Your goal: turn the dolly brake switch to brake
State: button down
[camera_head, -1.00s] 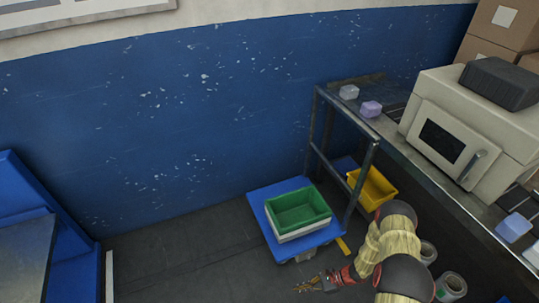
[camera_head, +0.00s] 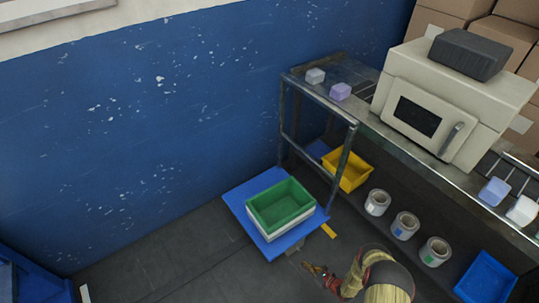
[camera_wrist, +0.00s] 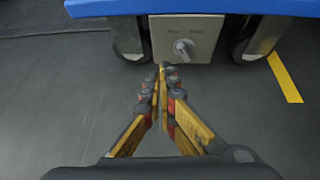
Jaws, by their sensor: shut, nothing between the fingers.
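The blue dolly (camera_head: 238,200) stands on the floor by the rack's end, carrying a green bin (camera_head: 281,205) on a white one. In the wrist view, the dolly's edge (camera_wrist: 200,8) is across the top. Under it hangs a grey box with the round brake switch (camera_wrist: 184,47), its pointer tilted. The lettering above the knob is too blurred to read. My gripper (camera_wrist: 163,68) is shut and empty. Its tips show just below and left of the knob; I cannot tell whether they touch the box. In the head view, my gripper (camera_head: 312,268) is low in front of the dolly.
Two dark caster wheels flank the box, one at the right (camera_wrist: 258,38). A yellow floor strip (camera_wrist: 284,77) lies to the right. A metal rack (camera_head: 352,125) holds a yellow bin (camera_head: 347,171) and several rolls below. Floor left of the dolly is clear.

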aim_at(299, 245)
jog(key=shift+m+t+h, duration=0.3)
jog(key=shift+w+a+r, duration=0.1)
jog(key=shift+w+a, duration=0.35)
jog(key=shift+w, duration=0.75)
jog(key=shift+w+a+r, duration=0.1)
jog(key=shift+w+a, duration=0.35)
jog(key=shift+w, duration=0.8)
jog(key=shift+w+a+r, duration=0.1)
jog(key=shift+w+a, duration=0.35)
jog(key=shift+w, duration=0.75)
jog(key=shift+d+f, duration=0.1)
jog(key=shift+f, duration=0.1)
jog(key=shift+w+d+r, duration=0.1)
jog(key=shift+w+d, duration=0.2)
jog(key=shift+d, duration=0.05)
jog(key=shift+w+d, duration=0.15)
jog(key=shift+d, duration=0.05)
jog(key=shift+w+d, duration=0.4)
jog(key=shift+d, duration=0.1)
